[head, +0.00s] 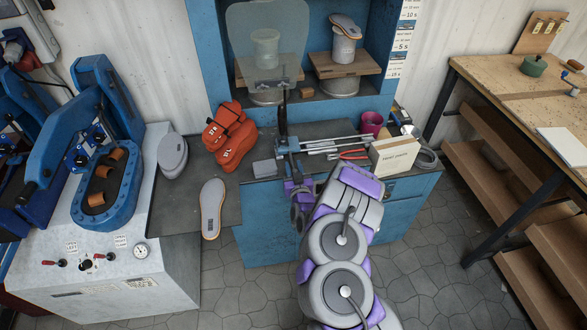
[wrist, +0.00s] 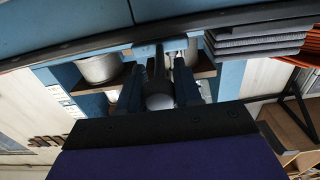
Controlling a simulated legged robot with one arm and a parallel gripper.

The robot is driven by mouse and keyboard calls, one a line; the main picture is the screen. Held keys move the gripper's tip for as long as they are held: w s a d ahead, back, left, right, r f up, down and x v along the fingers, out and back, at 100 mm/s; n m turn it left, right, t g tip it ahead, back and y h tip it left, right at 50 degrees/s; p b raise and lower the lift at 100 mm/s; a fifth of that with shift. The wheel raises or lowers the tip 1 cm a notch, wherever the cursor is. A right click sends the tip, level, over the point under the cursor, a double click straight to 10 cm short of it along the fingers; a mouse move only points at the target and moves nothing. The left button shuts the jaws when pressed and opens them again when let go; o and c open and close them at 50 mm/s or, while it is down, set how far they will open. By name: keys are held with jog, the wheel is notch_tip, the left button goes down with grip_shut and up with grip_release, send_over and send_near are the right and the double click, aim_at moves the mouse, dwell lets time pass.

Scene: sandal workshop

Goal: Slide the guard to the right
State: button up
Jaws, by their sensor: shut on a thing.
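The guard (head: 268,22) is a clear, greenish panel with a rounded outline, in the head view. It stands upright in front of the left part of the blue press cabinet (head: 202,50), covering the left station. A dark upright handle piece shows near its lower edge. My gripper (head: 284,112) is just below the panel, shut on this handle. In the wrist view my gripper (wrist: 159,82) has a dark piece between its fingers. The panel itself is hard to make out there. The right station (head: 346,70), with a sandal (head: 344,24) on top, is uncovered.
The bench below holds orange shoe forms (head: 230,135), a cream box (head: 394,155), a magenta cup (head: 372,122) and red-handled pliers (head: 353,155). A sole (head: 212,207) lies at its left end. A blue machine (head: 105,190) stands left, a wooden table (head: 500,72) right.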

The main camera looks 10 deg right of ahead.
grip_shut()
jog(key=d+p, duration=0.8)
jog(key=d, duration=1.9)
jog(key=shift+d+p, duration=0.25)
jog(key=shift+p, duration=0.1)
jog(key=o, duration=0.9)
grip_release()
jog(key=shift+c, duration=0.2)
jog(key=s+p, duration=0.4)
jog(key=s, duration=1.3)
jog(key=shift+s, duration=0.2)
